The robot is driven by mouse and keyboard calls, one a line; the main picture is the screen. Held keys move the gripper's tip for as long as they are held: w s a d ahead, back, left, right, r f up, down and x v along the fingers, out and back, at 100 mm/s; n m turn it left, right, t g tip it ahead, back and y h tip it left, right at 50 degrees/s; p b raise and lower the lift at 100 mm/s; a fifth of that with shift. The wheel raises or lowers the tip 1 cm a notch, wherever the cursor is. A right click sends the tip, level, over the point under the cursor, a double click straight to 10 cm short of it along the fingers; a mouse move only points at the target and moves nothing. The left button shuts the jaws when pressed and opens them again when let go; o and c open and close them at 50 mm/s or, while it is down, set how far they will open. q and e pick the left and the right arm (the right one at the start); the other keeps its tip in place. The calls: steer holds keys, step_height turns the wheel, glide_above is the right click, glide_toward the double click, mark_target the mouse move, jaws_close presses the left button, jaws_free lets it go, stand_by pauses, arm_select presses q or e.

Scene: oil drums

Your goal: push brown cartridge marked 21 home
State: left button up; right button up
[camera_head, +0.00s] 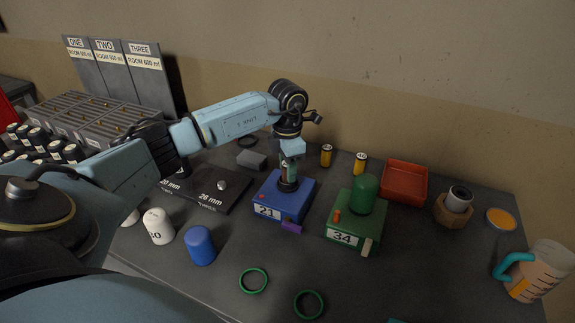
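The blue box marked 21 (268,207) stands near the middle of the table. A dark round socket (288,185) rises from its top. My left gripper (289,172) points straight down right above this socket, touching or almost touching it. A small brownish edge shows at the fingers. The brown cartridge cannot be made out clearly; the gripper and socket hide most of that spot. I cannot tell whether the fingers are open or shut. My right gripper is not in view.
A green box marked 34 (343,235) with a green cap (364,193) stands to the right. A blue cap (201,245) and a white cap (158,226) stand at front left. Green rings (309,304) lie in front. A red tray (404,182) and a jug (537,271) are right.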

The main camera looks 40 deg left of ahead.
arm_select(q)
steer(key=c, duration=0.8)
steer(key=shift+f, duration=0.25)
steer(key=o, duration=1.2)
steer(key=shift+r, duration=0.1)
step_height(320, 180, up, 13)
steer(key=shift+r+b, duration=0.15)
steer(key=shift+b, duration=0.25)
